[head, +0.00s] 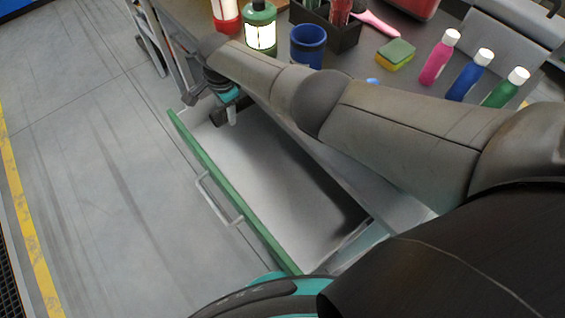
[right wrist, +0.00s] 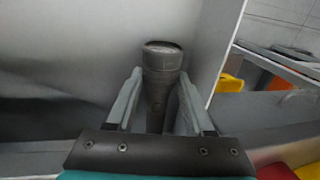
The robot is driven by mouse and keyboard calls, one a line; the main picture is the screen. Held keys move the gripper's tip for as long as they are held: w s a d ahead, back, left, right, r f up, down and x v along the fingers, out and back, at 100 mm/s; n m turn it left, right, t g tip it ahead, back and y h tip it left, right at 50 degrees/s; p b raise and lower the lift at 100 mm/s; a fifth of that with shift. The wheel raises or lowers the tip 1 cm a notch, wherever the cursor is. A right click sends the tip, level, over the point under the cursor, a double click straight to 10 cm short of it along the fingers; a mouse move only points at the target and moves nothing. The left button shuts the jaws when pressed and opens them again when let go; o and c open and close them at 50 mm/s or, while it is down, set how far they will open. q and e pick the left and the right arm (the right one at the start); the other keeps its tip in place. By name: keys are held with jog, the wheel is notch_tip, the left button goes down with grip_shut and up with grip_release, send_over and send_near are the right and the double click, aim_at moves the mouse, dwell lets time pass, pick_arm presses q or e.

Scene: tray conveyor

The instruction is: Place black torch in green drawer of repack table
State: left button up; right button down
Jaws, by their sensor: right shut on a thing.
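The green drawer (head: 222,178) of the repack table is pulled open, with a green front, a grey handle and a pale, empty-looking floor. My right gripper (head: 231,114) is over the drawer's far end, pointing down, close to the green front. In the right wrist view, my right gripper (right wrist: 158,98) is shut on the black torch (right wrist: 162,62), a dark cylinder with a wider head, between its two fingers. Pale drawer surfaces lie behind and beside it; I cannot tell whether the torch touches them. In the head view the torch is hard to make out. My left gripper is not in view.
On the table top (head: 375,90) stand a blue cup (head: 308,46), a green bottle (head: 261,28), a sponge (head: 396,54) and several coloured bottles. My right arm passes over the table edge and drawer. The floor (head: 90,150) left of the drawer is clear.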

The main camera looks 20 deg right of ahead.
jog(key=shift+s+d+r+p, duration=0.1)
jog(key=shift+s+d+p, duration=0.1)
jog(key=shift+s+p, duration=0.25)
jog(key=s+p, duration=0.1)
jog(key=s, duration=0.1)
jog(key=s+d+p, duration=0.1)
jog(key=s, duration=0.1)
jog(key=s+d+p, duration=0.1)
jog(key=shift+s+d, duration=0.1)
jog(key=shift+s, duration=0.3)
jog(key=p, duration=0.2)
send_over(269, 170)
jog(key=shift+w, duration=0.35)
jog(key=shift+s, duration=0.65)
jog(key=shift+f+b, duration=0.6)
jog(key=shift+f, duration=1.25)
jog(key=shift+c, duration=1.4)
grip_release()
jog(key=shift+s+d+f, duration=0.1)
jog(key=shift+f, duration=0.05)
